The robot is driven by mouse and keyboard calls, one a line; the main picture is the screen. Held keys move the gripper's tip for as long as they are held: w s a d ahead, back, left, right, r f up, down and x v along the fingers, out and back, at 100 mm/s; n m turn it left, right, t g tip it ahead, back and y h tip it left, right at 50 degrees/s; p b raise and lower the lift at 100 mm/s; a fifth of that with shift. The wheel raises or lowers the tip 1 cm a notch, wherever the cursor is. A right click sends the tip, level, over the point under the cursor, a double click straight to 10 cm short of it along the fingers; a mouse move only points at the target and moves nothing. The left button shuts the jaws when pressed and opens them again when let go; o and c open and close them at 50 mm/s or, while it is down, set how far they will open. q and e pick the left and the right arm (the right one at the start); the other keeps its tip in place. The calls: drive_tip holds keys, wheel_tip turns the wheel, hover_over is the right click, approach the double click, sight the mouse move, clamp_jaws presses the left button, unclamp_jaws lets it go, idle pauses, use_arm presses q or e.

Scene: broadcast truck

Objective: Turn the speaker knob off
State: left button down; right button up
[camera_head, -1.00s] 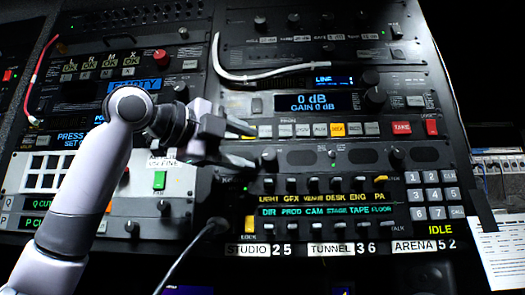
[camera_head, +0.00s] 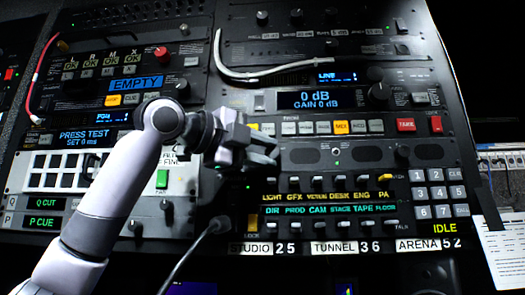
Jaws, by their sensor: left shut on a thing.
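My left gripper (camera_head: 270,151) reaches in from the left, with its fingertips at the upper left of the intercom panel (camera_head: 365,172). It is shut on the speaker knob, a dark knob at the panel's left end that the fingers now hide. The knob's turn position cannot be seen. A similar dark knob (camera_head: 402,152) sits at the panel's right end. My right gripper is not in view.
Below the fingers are rows of lit keys (camera_head: 330,196) and a number keypad (camera_head: 437,193). Above is a gain display (camera_head: 317,99) with a row of buttons (camera_head: 340,127).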

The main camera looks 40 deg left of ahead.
use_arm(q)
drive_tip(key=shift+f, duration=0.1)
drive_tip(key=n+t+b, duration=0.2)
drive_tip(key=b, duration=0.1)
drive_tip(key=shift+d+f, duration=0.1)
drive_tip(key=shift+f, duration=0.3)
drive_tip(key=shift+n+t+y+b, duration=0.4)
drive_tip(key=shift+n+t+b, duration=1.2)
drive_tip(key=shift+n, duration=0.7)
